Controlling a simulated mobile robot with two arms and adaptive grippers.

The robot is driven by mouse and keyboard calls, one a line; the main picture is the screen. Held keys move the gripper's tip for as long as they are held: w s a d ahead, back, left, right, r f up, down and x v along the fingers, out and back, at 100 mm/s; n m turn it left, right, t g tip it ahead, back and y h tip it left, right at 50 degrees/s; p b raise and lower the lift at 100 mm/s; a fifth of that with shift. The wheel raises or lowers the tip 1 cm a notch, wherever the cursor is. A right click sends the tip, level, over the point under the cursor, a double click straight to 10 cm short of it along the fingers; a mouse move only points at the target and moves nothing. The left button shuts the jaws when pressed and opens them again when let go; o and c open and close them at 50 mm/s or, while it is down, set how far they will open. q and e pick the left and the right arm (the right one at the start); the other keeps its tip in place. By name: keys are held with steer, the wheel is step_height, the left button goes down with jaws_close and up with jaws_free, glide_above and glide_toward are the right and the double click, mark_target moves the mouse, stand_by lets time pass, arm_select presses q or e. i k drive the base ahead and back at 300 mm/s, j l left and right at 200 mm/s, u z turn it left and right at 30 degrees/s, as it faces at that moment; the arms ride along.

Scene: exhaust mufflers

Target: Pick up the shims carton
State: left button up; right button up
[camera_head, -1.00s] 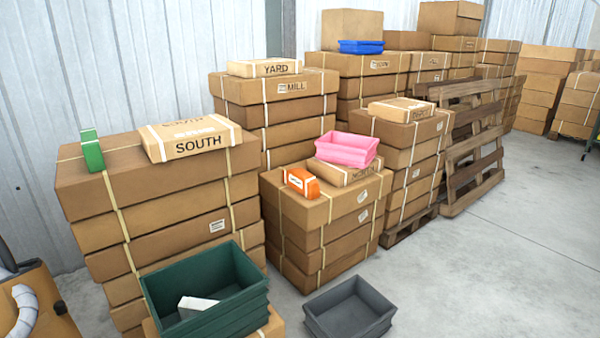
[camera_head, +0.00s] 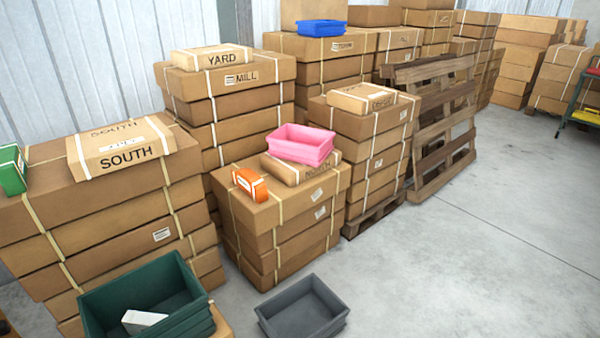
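Three small cartons are in view, and no label reading shims can be made out on any of them. An orange carton (camera_head: 250,184) with a white label lies on the middle box stack, left of the pink bin. A white carton (camera_head: 143,320) lies tilted inside the dark green bin (camera_head: 198,318). Neither of my grippers is in view.
A pink bin (camera_head: 301,146) rests on a flat box on the middle stack (camera_head: 275,218). A grey bin (camera_head: 303,312) sits low in front. Wooden pallets (camera_head: 430,115) lean behind. A blue bin (camera_head: 321,28) is at the back. The concrete floor (camera_head: 480,240) at right is clear.

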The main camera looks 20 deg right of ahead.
mark_target(250, 182)
steer(key=i+l+z, duration=0.3)
steer(key=l+z, duration=0.15)
steer(key=i+l+z, duration=0.75)
steer(key=z, duration=0.15)
steer(key=i+l+z, duration=0.15)
steer(key=i+z, duration=0.3)
steer(key=i+l, duration=0.1)
steer(key=i, duration=0.35)
steer(key=i+l+u, duration=0.1)
steer(key=i, duration=0.4)
steer(key=i+u, duration=0.25)
steer(key=u, duration=0.2)
steer(key=i+l+u, duration=0.1)
steer(key=u, duration=0.4)
steer(key=i+l+u, duration=0.2)
steer(key=u, duration=0.25)
steer(key=i+l+u, duration=0.25)
steer(key=u, duration=0.2)
